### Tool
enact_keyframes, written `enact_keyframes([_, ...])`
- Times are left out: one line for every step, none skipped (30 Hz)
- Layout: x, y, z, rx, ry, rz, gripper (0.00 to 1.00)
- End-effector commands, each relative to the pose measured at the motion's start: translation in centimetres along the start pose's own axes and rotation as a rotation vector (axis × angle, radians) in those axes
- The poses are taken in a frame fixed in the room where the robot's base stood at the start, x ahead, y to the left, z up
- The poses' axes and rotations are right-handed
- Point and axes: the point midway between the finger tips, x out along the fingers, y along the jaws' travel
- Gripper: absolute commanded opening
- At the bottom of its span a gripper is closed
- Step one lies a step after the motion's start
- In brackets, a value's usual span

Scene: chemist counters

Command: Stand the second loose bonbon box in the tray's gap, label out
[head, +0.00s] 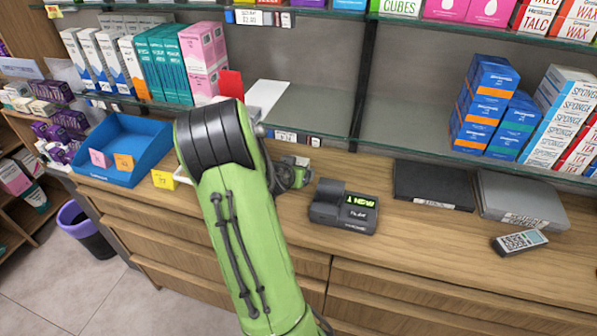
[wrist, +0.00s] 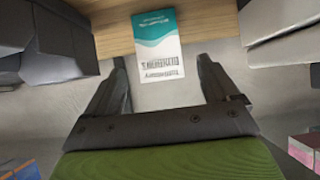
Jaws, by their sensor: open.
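A blue open tray (head: 122,148) stands at the left of the wooden counter. A small pink box (head: 100,158) and an orange box (head: 123,163) show at its front. A small yellow box (head: 164,180) is on the counter just right of the tray, outside it. I cannot read these boxes' labels or make out the gap. My gripper (wrist: 162,62) is open, with its fingers apart in the wrist view. A white and teal printed item (wrist: 156,45) shows between and beyond the fingers, not gripped. My arm hides the counter behind it in the head view.
A dark device with a green display (head: 343,206) stands right of my arm. A black flat box (head: 433,183), a grey one (head: 520,198) and a handheld keypad (head: 519,241) lie further right. Stocked shelves run behind. A purple bin (head: 85,225) stands on the floor at left.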

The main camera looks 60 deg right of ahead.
Motion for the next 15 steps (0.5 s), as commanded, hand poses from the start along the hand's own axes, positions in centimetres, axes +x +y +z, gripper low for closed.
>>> enact_keyframes([0.6, 0.1, 0.0, -0.001, 0.0, 0.001, 0.88])
enact_keyframes([0.8, 0.0, 0.0, -0.001, 0.0, 0.001, 0.88])
enact_keyframes([1.3, 0.0, 0.1, -0.001, 0.0, 0.001, 0.88])
enact_keyframes([1.8, 0.1, 0.2, -0.001, -0.001, 0.002, 0.88])
enact_keyframes([2.4, 0.1, 0.2, -0.001, -0.001, 0.002, 0.88])
enact_keyframes([3.2, 0.1, 0.3, -0.002, 0.0, 0.002, 0.88])
enact_keyframes([3.8, 0.2, 0.4, -0.001, -0.001, 0.002, 0.88])
enact_keyframes([4.4, 0.1, 0.4, -0.001, 0.0, 0.001, 0.88])
enact_keyframes([5.0, 0.1, 0.4, 0.0, 0.0, 0.001, 0.88])
enact_keyframes([5.4, 0.1, 0.3, 0.0, 0.0, 0.001, 0.88])
enact_keyframes([5.7, 0.1, 0.3, -0.001, 0.001, 0.0, 0.88])
enact_keyframes([5.9, 0.1, 0.4, -0.002, 0.0, -0.001, 0.88])
enact_keyframes([6.0, 0.0, 0.4, -0.002, 0.0, -0.002, 0.88])
enact_keyframes([6.0, 0.0, 0.3, -0.002, 0.0, -0.002, 0.88])
enact_keyframes([6.0, 0.0, 0.3, -0.002, 0.0, -0.002, 0.88])
